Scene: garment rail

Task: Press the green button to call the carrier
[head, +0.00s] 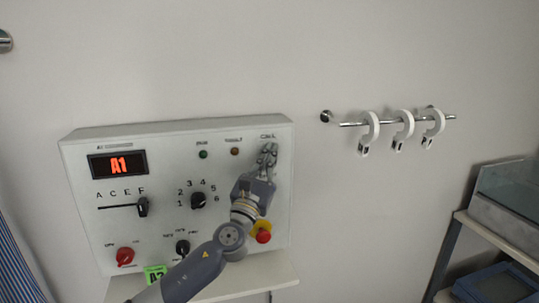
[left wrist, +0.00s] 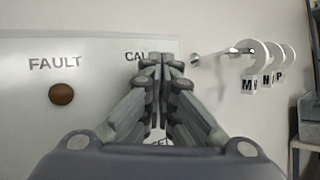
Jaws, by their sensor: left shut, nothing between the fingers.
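A white control panel (head: 110,240) is on the wall, with a red "A1" display (head: 118,165), a slider (head: 142,206), knobs and lamps. My left gripper (head: 268,150) is shut and empty in front of the panel's upper right, at the CALL label. In the left wrist view its fingertips (left wrist: 161,62) cover part of that label. The green button is hidden behind the gripper in both views. A small green lamp (head: 203,155) shows left of the brown FAULT lamp (head: 235,152). I cannot tell whether the fingertips touch the panel. My right gripper is not in view.
A red stop button (head: 263,235) on a yellow base sits under my left wrist. Three white hooks (head: 403,124) hang on a rail at right. A shelf with bins (head: 510,205) stands far right.

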